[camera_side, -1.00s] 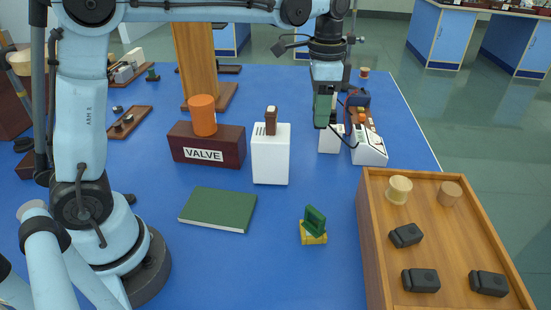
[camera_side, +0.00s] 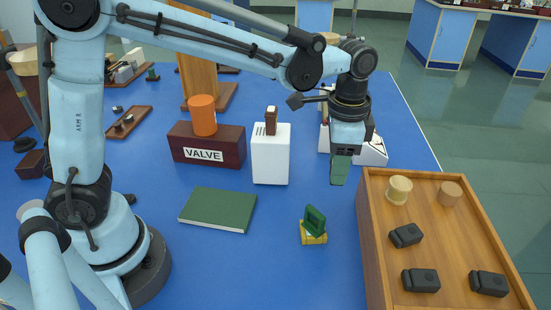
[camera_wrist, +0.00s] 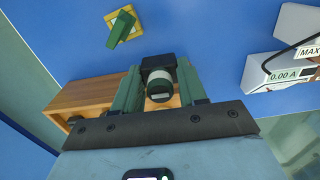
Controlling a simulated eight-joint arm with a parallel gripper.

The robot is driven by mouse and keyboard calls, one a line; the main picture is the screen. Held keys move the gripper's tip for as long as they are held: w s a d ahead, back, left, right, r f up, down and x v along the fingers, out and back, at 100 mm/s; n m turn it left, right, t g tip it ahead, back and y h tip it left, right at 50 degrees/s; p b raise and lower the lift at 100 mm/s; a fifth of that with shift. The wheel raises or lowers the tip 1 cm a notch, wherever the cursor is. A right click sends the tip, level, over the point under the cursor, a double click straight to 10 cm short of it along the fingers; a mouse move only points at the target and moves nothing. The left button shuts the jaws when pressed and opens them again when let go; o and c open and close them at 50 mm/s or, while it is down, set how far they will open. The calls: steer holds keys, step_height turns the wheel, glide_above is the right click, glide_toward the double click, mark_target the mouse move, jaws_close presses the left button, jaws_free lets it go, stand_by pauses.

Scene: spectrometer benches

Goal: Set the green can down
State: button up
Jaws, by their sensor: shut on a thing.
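My gripper (camera_side: 340,178) points down over the blue table, just left of the wooden tray's far corner. In the wrist view its green fingers (camera_wrist: 160,95) are closed on a small rounded thing with a pale grey-green end and dark parts, which I take to be the green can (camera_wrist: 160,88). The can is hidden behind the fingers in the side view. I cannot tell its full shape, or whether it touches the table.
The wooden tray (camera_side: 372,235) holds black blocks and wooden spools. A green switch on a yellow base (camera_side: 313,230) stands nearby, with a green book (camera_side: 218,209), a white box (camera_side: 270,160) and the VALVE block (camera_side: 225,150) to the left. White instruments (camera_side: 372,152) stand behind my gripper.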

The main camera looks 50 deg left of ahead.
steer(key=w+a+f, duration=0.4)
steer(key=a, duration=0.1)
steer(key=w+a+f, duration=0.2)
steer(key=a, duration=0.1)
steer(key=shift+w+a+f, duration=0.15)
steer(key=shift+a+f, duration=0.1)
steer(key=shift+f, duration=1.9)
steer(key=shift+f, duration=0.1)
steer(key=o, duration=1)
steer(key=shift+o, duration=0.2)
step_height(320, 180, up, 12)
steer(key=shift+r, duration=0.2)
